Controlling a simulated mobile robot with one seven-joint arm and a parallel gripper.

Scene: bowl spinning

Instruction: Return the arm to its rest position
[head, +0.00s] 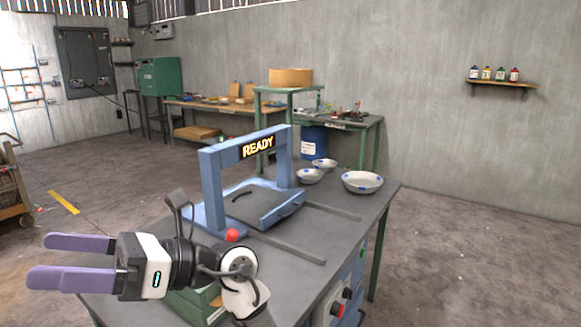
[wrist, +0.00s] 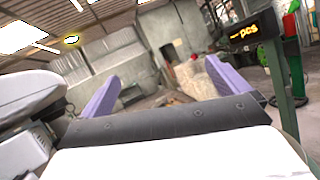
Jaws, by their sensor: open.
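My gripper (head: 72,260) is at the lower left of the head view, to the left of the table. Its two purple fingers point left and stand apart with nothing between them. In the wrist view the fingers of my gripper (wrist: 170,95) are also spread and empty, with the room behind them. My arm bends back from the gripper over the near left part of the grey table (head: 345,225). It hides part of the table's near edge.
A blue frame (head: 212,180) with a lit "READY" sign and a blue tray (head: 262,205) stand on the table. A red button (head: 232,235) sits close to my arm. White bowls, the largest one (head: 362,182) at right, stand at the back.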

